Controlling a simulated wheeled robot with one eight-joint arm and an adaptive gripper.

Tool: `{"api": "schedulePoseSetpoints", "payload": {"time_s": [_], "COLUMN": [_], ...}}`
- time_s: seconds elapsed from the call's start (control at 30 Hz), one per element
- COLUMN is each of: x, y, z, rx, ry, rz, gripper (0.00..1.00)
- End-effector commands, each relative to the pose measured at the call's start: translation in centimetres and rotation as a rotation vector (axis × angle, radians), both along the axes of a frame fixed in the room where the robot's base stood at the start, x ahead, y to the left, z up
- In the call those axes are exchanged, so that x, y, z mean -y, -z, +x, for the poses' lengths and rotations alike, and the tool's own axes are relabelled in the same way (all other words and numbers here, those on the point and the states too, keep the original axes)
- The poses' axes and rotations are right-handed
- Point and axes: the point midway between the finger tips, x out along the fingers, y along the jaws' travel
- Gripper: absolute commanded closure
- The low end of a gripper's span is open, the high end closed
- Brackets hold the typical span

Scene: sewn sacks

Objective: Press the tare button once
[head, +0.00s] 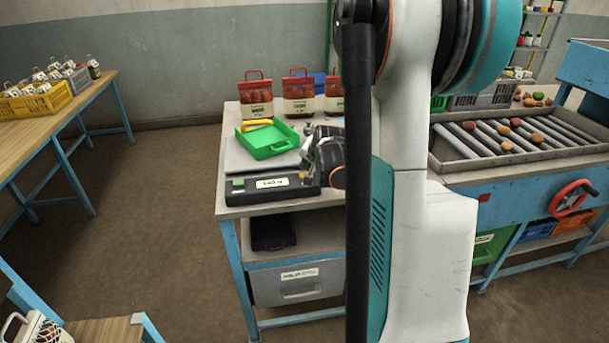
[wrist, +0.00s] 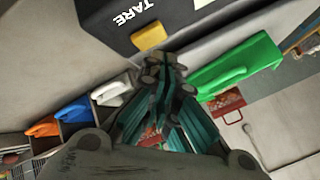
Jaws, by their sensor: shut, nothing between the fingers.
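The scale's dark front panel (head: 255,194) sits at the front of the table, with a pale label or display on it. In the wrist view the panel (wrist: 105,25) carries the word TARE beside a yellow button (wrist: 149,36). My gripper (wrist: 165,62) is shut and empty, its fingertips just below the yellow button in that picture. I cannot tell whether they touch the panel. In the head view my gripper (head: 309,150) is over the right side of the scale, and my arm hides part of that side.
A green tray (head: 266,147) lies on the scale's plate, close to my gripper. Red sacks (head: 256,98) stand behind it. A green button (head: 238,183) is at the panel's left. A roller table (head: 520,145) is at right.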

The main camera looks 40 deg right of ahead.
Motion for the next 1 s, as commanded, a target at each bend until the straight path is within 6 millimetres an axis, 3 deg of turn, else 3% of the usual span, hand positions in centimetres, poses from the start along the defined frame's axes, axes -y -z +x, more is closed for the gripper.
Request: {"api": "schedulePoseSetpoints", "payload": {"time_s": [1.0], "x": [0.00], "y": [0.94], "z": [-0.01], "rx": [0.000], "ry": [0.000], "rz": [0.000], "gripper": [1.00]}}
